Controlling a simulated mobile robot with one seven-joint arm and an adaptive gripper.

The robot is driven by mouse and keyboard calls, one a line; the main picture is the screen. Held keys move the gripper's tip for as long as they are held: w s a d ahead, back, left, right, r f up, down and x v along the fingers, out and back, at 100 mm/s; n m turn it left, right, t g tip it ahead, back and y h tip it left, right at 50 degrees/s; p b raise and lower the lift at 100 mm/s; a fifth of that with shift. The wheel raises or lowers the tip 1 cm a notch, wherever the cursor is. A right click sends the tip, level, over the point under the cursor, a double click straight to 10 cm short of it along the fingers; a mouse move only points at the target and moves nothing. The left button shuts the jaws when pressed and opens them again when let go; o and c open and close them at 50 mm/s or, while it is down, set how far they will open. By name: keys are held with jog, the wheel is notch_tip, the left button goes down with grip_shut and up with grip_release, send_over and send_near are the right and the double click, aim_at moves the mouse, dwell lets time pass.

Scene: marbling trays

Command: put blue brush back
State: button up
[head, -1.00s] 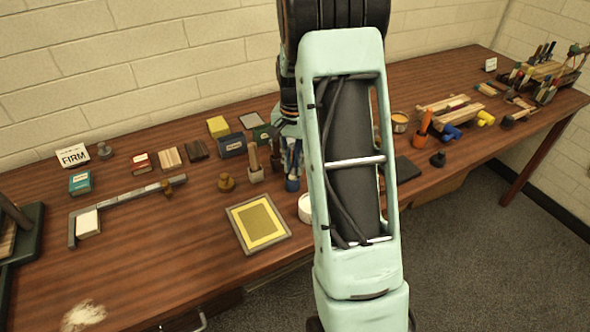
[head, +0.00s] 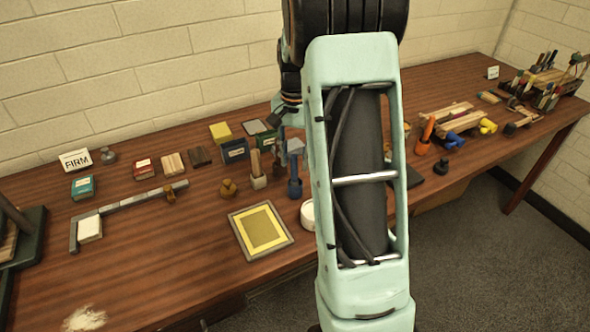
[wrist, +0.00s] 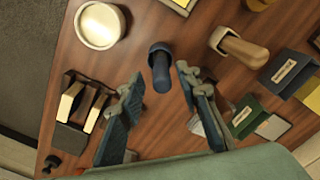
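A blue brush stands upright in a blue holder (head: 294,189) on the table, left of my arm in the head view. In the wrist view the dark blue handle of the blue brush (wrist: 161,77) points up toward the camera, with the round blue holder around its far end. My gripper (wrist: 160,76) is open and empty. Its two fingers are spread on either side of the handle's line, with clear gaps and no contact visible. In the head view my gripper (head: 283,128) is partly hidden by my arm, above and behind the holder.
A pale holder with a wooden-handled tool (head: 257,178) stands close left of the blue holder. A white round dish (head: 307,214) is close in front. A yellow framed panel (head: 286,235) lies near the front edge. An orange holder (head: 422,147) stands right of my arm.

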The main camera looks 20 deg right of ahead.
notch_tip(320, 180, up, 7)
jog(key=shift+f, duration=0.1)
dwell(0.5)
